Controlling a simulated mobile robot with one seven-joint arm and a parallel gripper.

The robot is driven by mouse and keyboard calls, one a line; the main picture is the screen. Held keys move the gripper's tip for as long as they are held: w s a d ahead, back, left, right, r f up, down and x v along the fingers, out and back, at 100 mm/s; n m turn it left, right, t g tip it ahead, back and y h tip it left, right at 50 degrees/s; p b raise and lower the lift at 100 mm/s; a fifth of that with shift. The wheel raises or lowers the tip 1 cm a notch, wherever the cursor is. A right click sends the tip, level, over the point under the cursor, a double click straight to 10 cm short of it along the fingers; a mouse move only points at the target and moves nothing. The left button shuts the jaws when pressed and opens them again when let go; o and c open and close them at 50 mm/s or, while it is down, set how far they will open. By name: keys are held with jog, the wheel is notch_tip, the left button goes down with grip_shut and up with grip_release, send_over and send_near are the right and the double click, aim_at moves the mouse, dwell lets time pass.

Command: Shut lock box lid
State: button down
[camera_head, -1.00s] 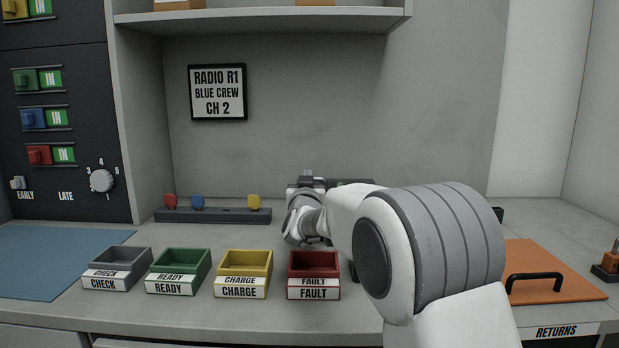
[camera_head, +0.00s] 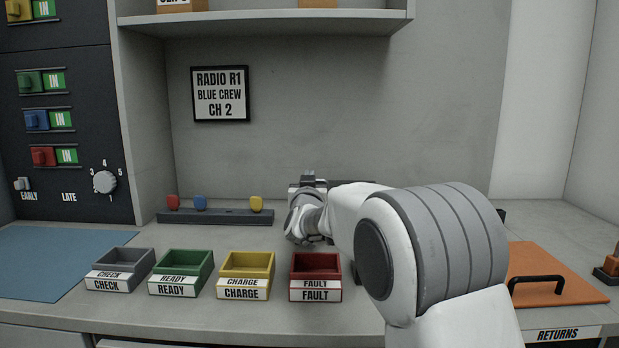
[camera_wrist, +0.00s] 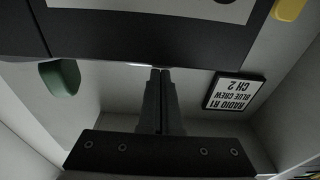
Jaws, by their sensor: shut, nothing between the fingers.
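My gripper (camera_head: 308,180) is above and behind the red FAULT tray in the head view, its fingers mostly hidden by my wrist. In the wrist view the two fingers (camera_wrist: 160,72) are shut together and empty. Their tips reach a dark panel (camera_wrist: 130,45) with a pale face, across the top of that picture. I cannot tell whether this panel is the lock box lid, or whether the tips touch it. In the head view only a dark edge (camera_head: 350,182) shows behind my arm; my arm hides whatever stands there.
Grey CHECK (camera_head: 122,270), green READY (camera_head: 181,272), yellow CHARGE (camera_head: 246,275) and red FAULT (camera_head: 316,276) trays line the counter front. A dark rack (camera_head: 215,216) stands behind. An orange panel with a black handle (camera_head: 537,284) lies right. A shelf (camera_head: 270,22) overhangs the back.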

notch_tip(320, 180, up, 4)
jog(key=shift+f+p, duration=0.25)
jog(key=shift+p, duration=0.15)
jog(key=s+d+r+p, duration=0.1)
jog(key=s+d+r, duration=0.15)
jog(key=d, duration=0.25)
jog(key=s+d+r, duration=0.1)
jog(key=d+r, duration=0.3)
jog(key=d, duration=0.1)
jog(key=s+d+f+g, duration=0.2)
jog(key=s+f+g, duration=0.4)
jog(key=s, duration=0.9)
jog(key=s+d+f+g, duration=0.25)
jog(key=s+f, duration=0.55)
jog(key=s, duration=0.7)
jog(key=s+d+f+g, duration=0.2)
jog(key=s+f+g, duration=0.45)
jog(key=s, duration=0.85)
notch_tip(320, 180, up, 20)
jog(key=t+p, duration=0.1)
jog(key=p, duration=2)
